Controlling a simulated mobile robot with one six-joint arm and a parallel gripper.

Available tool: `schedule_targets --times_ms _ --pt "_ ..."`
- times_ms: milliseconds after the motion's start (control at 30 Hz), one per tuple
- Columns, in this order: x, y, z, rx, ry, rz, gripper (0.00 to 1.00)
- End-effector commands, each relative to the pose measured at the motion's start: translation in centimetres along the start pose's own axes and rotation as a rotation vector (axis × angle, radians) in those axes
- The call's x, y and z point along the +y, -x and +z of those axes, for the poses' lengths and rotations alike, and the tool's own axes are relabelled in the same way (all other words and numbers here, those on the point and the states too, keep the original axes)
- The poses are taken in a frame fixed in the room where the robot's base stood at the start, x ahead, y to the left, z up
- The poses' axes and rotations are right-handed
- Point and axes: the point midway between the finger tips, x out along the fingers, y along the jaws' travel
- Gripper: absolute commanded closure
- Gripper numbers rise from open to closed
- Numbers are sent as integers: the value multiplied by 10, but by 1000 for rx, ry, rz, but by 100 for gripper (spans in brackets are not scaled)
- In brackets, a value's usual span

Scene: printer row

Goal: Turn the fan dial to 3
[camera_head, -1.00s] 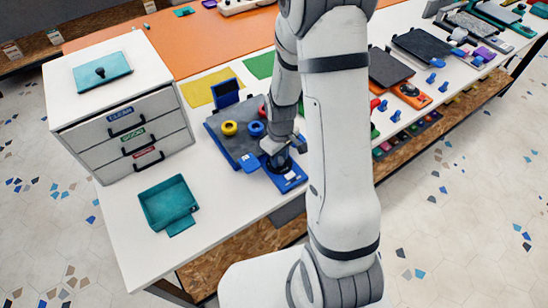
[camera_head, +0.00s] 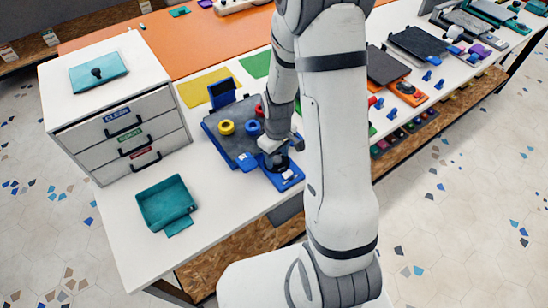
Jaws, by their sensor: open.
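My gripper (camera_head: 274,148) is open and points down at the front of the blue machine, partly hidden by my own arm. A dark round dial (camera_head: 280,164) sits on a blue panel (camera_head: 288,179) right below the fingers. I cannot tell whether the fingers touch the dial or straddle it. The dial's numbers and pointer are too small to read. Which dial is the fan dial cannot be read from this view.
A teal tray (camera_head: 166,203) and a white drawer unit (camera_head: 122,125) stand to the left. White table is bare between tray and machine.

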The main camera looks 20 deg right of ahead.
Motion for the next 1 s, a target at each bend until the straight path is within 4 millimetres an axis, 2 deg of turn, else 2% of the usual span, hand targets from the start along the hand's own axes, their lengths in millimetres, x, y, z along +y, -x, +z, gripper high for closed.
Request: schedule_targets --times_ms 300,433,600,900,1000 --pt "-1 47 2 3 0 2 50" --pt "-1 62 2 1 0 1 50" --pt "-2 71 3 -1 0 -1 50" --pt "-2 72 4 -1 -1 0 50" --pt "-3 80 5 8 -13 5 50"
